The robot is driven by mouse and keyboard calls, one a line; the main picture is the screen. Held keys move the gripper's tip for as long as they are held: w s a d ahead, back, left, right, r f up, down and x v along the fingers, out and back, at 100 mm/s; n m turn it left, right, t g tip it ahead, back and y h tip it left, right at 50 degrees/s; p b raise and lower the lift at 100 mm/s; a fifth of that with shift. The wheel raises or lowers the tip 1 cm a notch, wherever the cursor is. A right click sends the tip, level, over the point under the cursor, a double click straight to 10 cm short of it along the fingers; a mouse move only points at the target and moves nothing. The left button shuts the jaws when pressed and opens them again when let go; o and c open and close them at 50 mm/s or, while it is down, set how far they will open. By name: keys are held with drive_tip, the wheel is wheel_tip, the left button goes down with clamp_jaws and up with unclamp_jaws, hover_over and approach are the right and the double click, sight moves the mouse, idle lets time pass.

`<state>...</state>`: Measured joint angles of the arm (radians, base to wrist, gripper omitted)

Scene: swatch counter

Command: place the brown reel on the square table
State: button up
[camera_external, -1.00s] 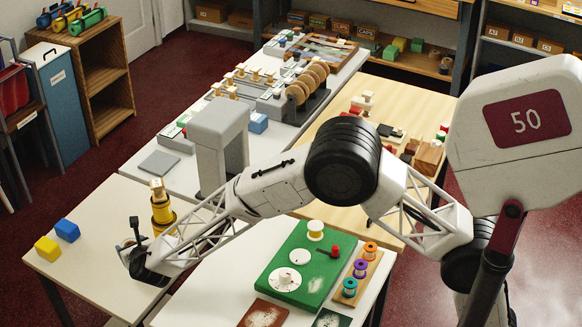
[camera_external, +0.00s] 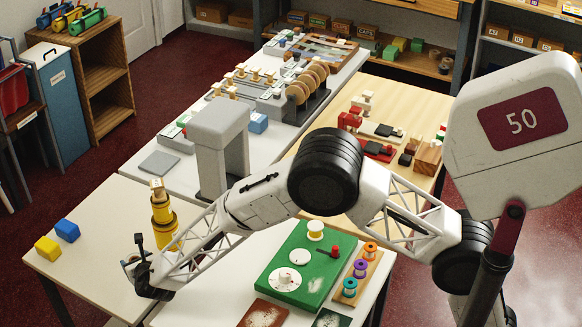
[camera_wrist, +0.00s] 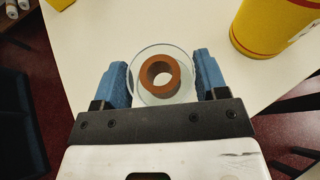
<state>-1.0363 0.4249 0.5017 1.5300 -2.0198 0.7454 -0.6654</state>
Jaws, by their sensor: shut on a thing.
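In the wrist view the brown reel (camera_wrist: 160,76), a brown ring core with a clear round flange, sits between the blue fingers of my gripper (camera_wrist: 163,82), which are shut on it. In the external view my gripper (camera_external: 141,264) is low over the near part of the pale table at the left, which seems to be the square table (camera_external: 105,240); its pale top (camera_wrist: 110,28) also lies beyond the reel in the wrist view. The reel is mostly hidden in the external view. I cannot tell its height above the table.
A yellow stacked tower (camera_external: 162,215) stands close beside my gripper, and a yellow cylinder (camera_wrist: 270,25) shows at right in the wrist view. Blue (camera_external: 67,230) and yellow cubes (camera_external: 47,248) lie at the table's left. The middle top is clear. A grey arch (camera_external: 218,150) stands behind.

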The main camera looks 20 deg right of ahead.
drive_tip(key=shift+f, duration=0.2)
drive_tip(key=shift+f, duration=1.9)
drive_tip(key=shift+f, duration=0.1)
drive_tip(key=o, duration=0.9)
drive_tip(key=shift+v, duration=3.8)
